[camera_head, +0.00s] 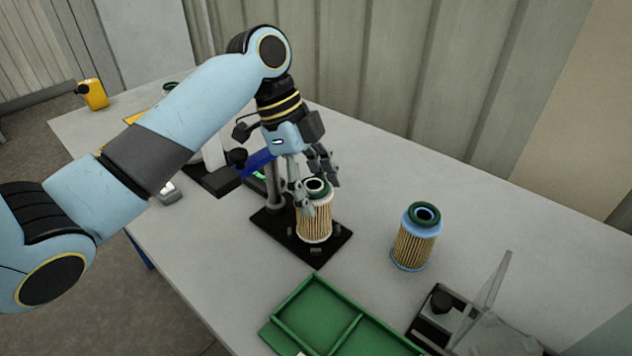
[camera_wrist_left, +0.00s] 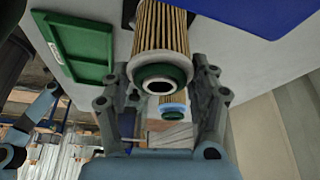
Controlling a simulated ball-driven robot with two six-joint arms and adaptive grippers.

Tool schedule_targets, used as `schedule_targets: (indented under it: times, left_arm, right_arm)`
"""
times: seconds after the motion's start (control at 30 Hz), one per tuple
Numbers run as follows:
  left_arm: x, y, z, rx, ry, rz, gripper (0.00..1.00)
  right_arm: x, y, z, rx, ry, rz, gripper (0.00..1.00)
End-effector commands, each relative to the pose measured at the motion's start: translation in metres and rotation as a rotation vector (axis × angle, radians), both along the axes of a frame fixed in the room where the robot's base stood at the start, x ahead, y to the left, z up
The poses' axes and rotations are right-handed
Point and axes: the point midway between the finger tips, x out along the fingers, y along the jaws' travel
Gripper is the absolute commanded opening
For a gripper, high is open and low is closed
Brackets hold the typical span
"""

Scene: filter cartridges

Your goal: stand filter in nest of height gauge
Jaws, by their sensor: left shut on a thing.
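A pleated tan filter with a green and white top ring (camera_head: 315,219) stands upright on the black base plate of the height gauge (camera_head: 332,247), beside its grey post. My left gripper (camera_head: 317,193) comes down from above and is shut on the top of this filter. The left wrist view shows the fingers (camera_wrist_left: 165,85) on both sides of the filter's ring end (camera_wrist_left: 160,78). Whether the filter's foot is fully seated in the nest is hidden. My right gripper is not in view.
A second filter with blue rings (camera_head: 416,238) stands to the right on the table. A green divided tray (camera_head: 335,318) lies at the front, with a black fixture with a clear panel (camera_head: 487,300) beside it. The table's back right is clear.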

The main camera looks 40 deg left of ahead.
Motion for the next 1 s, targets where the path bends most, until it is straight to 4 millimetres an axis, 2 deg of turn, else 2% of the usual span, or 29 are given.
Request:
schedule_targets:
  times: [1.0]
  left_arm:
    - [-0.0002, -0.0002, -0.0014, -0.001, -0.001, -0.001, 0.08]
  right_arm:
    - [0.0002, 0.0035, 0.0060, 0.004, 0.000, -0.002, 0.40]
